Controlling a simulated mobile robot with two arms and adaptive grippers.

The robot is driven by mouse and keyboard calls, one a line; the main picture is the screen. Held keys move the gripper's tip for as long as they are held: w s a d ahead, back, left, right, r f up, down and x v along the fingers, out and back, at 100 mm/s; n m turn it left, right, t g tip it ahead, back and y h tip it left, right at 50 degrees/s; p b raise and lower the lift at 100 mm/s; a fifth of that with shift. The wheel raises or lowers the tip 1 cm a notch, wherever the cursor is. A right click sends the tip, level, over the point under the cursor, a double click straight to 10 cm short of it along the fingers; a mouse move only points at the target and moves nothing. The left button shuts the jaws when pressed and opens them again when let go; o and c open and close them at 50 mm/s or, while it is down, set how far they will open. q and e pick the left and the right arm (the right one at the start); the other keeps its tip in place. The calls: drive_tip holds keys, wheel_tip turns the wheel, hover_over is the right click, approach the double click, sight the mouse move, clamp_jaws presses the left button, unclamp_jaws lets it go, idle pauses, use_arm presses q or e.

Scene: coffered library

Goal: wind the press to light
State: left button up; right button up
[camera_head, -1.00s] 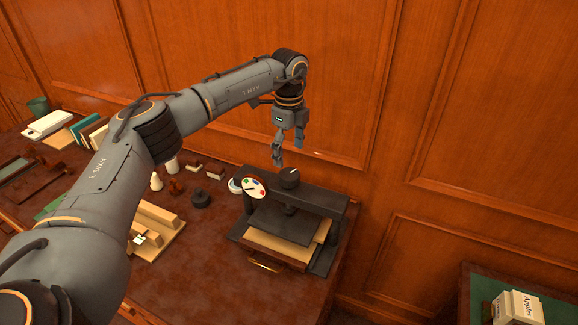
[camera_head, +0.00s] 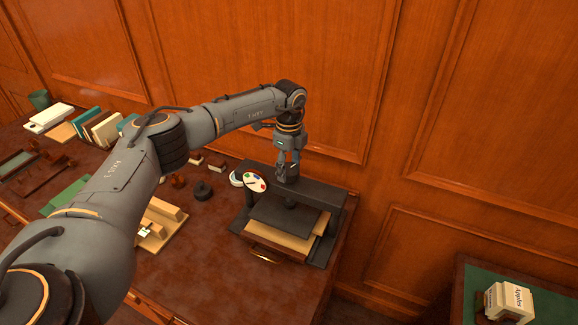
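The dark press (camera_head: 340,205) stands on the desk near its right end, with a flat dark plate (camera_head: 285,217) above a pale board or paper stack (camera_head: 280,236). A round white dial (camera_head: 255,181) with coloured patches and a needle sits at its upper left; the needle's exact reading is too small to tell. My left gripper (camera_head: 287,168) points down at the dark knob (camera_head: 287,177) on top of the press. Its fingers are at the knob, one on each side, and partly hide it. Whether they grip it is unclear. My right gripper is not in view.
The desk (camera_head: 215,275) holds a wooden stepped block (camera_head: 163,220), small dark stamps and a round black piece (camera_head: 203,191) left of the press. Books (camera_head: 103,128) stand at the back left. The panelled wall is close behind. A green-topped table (camera_head: 550,308) with a labelled box (camera_head: 508,300) is at right.

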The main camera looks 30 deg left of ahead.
use_arm(q)
drive_tip(key=shift+c, duration=1.2)
